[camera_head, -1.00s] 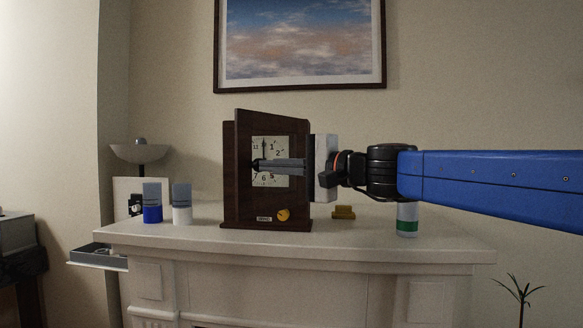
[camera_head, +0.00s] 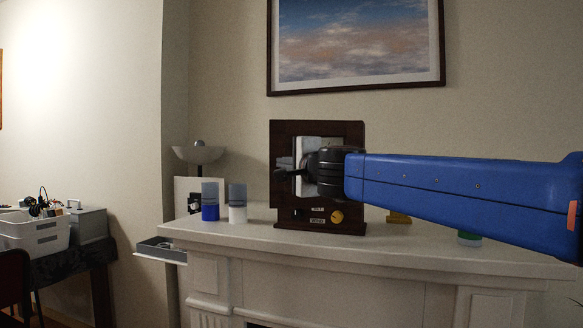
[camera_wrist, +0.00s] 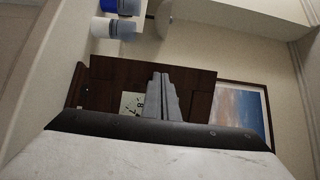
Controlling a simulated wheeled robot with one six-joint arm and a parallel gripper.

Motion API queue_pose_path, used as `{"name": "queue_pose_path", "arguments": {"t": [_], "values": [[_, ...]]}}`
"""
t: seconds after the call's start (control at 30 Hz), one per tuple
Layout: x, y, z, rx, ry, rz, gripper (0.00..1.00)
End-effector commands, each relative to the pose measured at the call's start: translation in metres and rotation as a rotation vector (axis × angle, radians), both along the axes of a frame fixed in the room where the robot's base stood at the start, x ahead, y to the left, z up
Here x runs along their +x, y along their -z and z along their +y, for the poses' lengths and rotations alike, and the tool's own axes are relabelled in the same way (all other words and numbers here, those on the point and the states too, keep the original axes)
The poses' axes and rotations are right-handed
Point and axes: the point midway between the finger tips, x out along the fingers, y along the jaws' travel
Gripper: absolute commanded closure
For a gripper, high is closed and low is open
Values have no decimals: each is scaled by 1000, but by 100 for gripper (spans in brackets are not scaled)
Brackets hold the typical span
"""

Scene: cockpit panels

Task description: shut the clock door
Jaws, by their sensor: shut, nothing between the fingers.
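The clock (camera_head: 341,133) is a dark wood case on the mantel, with a yellow round piece (camera_head: 337,216) and a small label low on its front. Its door (camera_head: 283,140) is the dark panel on the left of the front; it looks nearly in line with the case, but I cannot tell if any gap remains. My gripper (camera_head: 284,168) is shut and empty, pointing left across the clock front. My wrist hides much of the dial. In the wrist view the shut fingers (camera_wrist: 164,97) lie before the dark wood, beside part of the pale dial (camera_wrist: 131,103); contact is unclear.
Blue-and-grey (camera_head: 210,201) and white-and-grey (camera_head: 237,204) containers stand left of the clock on the mantel (camera_head: 400,252). A yellow block (camera_head: 398,218) and a green-banded container (camera_head: 469,239) are to the right, partly behind my arm. A framed picture (camera_head: 355,90) hangs above.

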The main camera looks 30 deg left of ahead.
Motion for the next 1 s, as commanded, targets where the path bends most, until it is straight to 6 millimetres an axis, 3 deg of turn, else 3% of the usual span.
{"name": "queue_pose_path", "arguments": {"t": [0.63,0.8,1.0], "values": [[50,8,55,-20,372,20,100],[63,7,62,-20,399,20,100],[62,7,61,-20,397,20,100]]}}
